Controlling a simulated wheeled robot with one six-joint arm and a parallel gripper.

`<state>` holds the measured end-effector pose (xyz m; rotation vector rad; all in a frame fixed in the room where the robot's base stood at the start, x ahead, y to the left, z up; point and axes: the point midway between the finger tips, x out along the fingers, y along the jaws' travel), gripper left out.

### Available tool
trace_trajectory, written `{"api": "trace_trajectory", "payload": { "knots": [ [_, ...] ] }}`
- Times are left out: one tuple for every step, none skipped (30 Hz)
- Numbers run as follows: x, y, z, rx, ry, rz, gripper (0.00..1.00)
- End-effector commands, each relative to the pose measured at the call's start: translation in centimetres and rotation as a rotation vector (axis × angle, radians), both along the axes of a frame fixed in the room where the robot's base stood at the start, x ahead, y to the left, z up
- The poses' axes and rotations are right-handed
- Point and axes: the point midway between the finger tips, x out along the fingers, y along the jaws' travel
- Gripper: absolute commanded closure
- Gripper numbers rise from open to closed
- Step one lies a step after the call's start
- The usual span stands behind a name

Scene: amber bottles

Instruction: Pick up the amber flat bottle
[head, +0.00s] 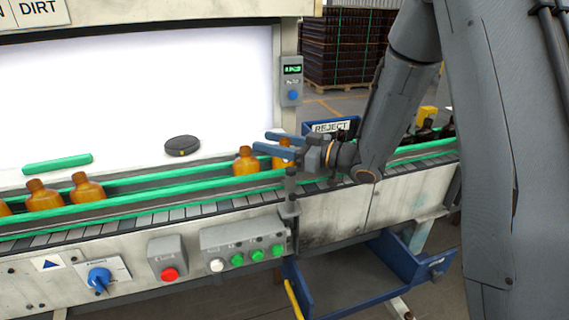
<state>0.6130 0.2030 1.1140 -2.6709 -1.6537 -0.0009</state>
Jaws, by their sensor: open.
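Several amber bottles stand upright on the conveyor between green rails. One amber bottle (246,161) stands just left of and below my gripper's fingertips. A second amber bottle (283,160) is partly hidden behind my gripper's fingers. Two more, an amber bottle (86,189) and a wider-looking amber bottle (43,197), stand farther left, with part of another at the picture's left edge. I cannot tell for sure which one is the flat bottle. My gripper (262,141) is open, its blue fingers pointing left at about the bottles' neck height. It holds nothing; contact with the partly hidden bottle is unclear.
Green guide rails (150,198) run along both sides of the belt. A post (291,200) stands at the front rail below my gripper. A blue reject bin (333,128), dark bottles (427,132) and a control box (244,245) are nearby. A dark round object (182,146) lies behind the belt.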

Motion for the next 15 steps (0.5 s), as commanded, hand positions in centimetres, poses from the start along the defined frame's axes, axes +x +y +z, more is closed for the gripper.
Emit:
{"api": "trace_trajectory", "payload": {
  "knots": [
    [0.00, 0.02, -0.03, 0.000, 0.000, 0.000, 0.57],
    [0.00, 0.02, -0.04, 0.000, 0.000, 0.000, 0.57],
    [0.00, 0.01, -0.05, 0.000, 0.000, 0.000, 0.57],
    [-0.01, 0.00, -0.05, 0.000, 0.000, 0.000, 0.57],
    [0.00, 0.00, -0.05, 0.000, 0.000, 0.000, 0.60],
    [0.00, -0.01, -0.05, 0.000, 0.000, 0.000, 0.67],
    [-0.01, 0.00, -0.05, 0.000, 0.000, 0.000, 0.72],
    [-0.01, 0.00, -0.05, 0.000, 0.000, 0.000, 0.77],
    [-0.02, -0.01, -0.05, 0.000, 0.000, 0.000, 0.84],
    [-0.01, -0.02, -0.05, 0.000, 0.000, 0.000, 0.89],
    [-0.01, -0.02, -0.05, -0.001, 0.000, 0.000, 0.94],
    [-0.02, -0.02, -0.05, -0.001, 0.000, 0.000, 1.00],
    [-0.01, -0.03, -0.05, -0.001, 0.000, 0.000, 1.00],
    [-0.02, -0.02, -0.05, -0.001, 0.000, 0.000, 1.00],
    [-0.01, -0.03, -0.05, -0.001, 0.000, 0.000, 1.00]
  ]
}}
